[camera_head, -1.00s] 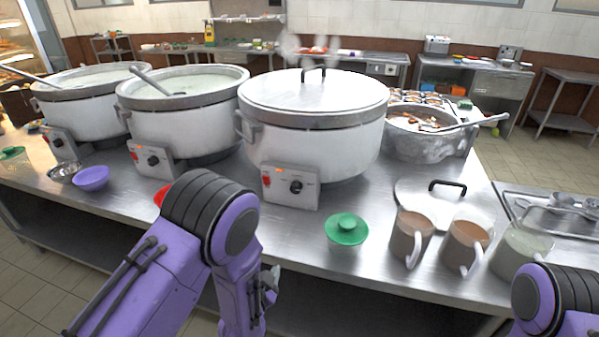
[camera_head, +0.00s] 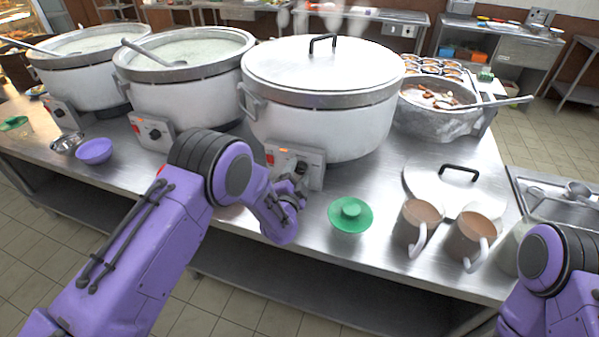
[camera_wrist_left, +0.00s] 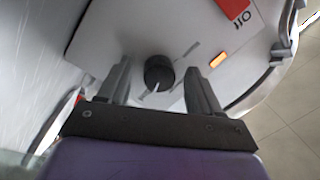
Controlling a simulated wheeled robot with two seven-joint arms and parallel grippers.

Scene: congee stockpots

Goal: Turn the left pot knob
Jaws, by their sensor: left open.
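Three large white pots stand in a row: a left open pot (camera_head: 85,92), a middle open pot (camera_head: 180,102) and a lidded pot (camera_head: 330,130). Each has a front control box. My left gripper (camera_head: 297,187) is at the lidded pot's control box (camera_head: 316,174), partly covering it. In the left wrist view a black round knob (camera_wrist_left: 159,73) with a pale pointer lies between the two spread fingers (camera_wrist_left: 157,75), with gaps on both sides. An orange lamp (camera_wrist_left: 218,60) and a red switch (camera_wrist_left: 233,8) are beside it. My right gripper is out of view.
A purple bowl (camera_head: 94,151) and metal bowl (camera_head: 66,142) are at left. The steel counter edge runs under my left arm.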

